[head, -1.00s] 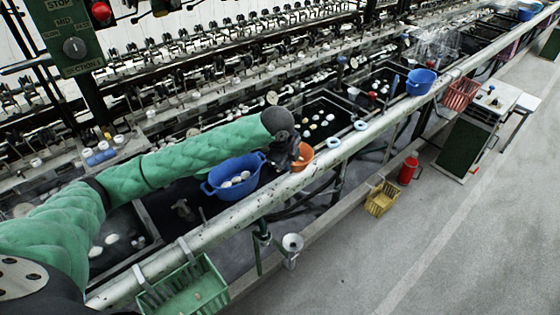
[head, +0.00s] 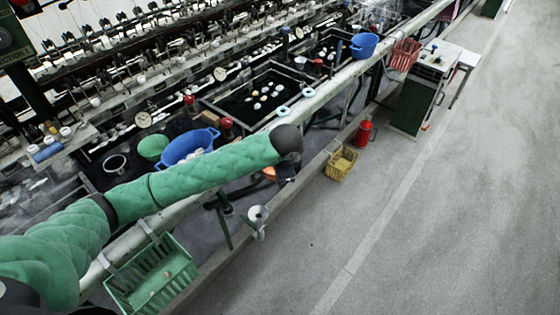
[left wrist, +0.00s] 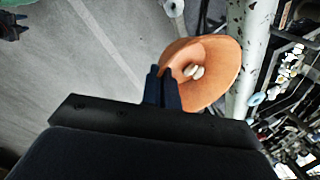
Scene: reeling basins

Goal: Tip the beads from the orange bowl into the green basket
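The orange bowl (left wrist: 222,62) is in the left wrist view with a few pale beads (left wrist: 194,72) inside. My left gripper (left wrist: 163,88) is shut on its rim. In the head view only a sliver of the orange bowl (head: 268,173) shows, the rest hidden behind my left arm; it is now on the aisle side of the pipe rail. The green basket (head: 158,282) hangs from the rail at lower left, with a few small pale bits on its bottom. A dark shape at the top left of the left wrist view may be my right gripper; its state is unclear.
A blue oval tub (head: 190,146) and a green bowl (head: 153,147) stand behind the rail (head: 232,143). A white funnel-like cup (head: 258,214) is below the rail. A yellow basket (head: 341,163) and red can (head: 364,132) stand farther along. The aisle floor (head: 430,220) is clear.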

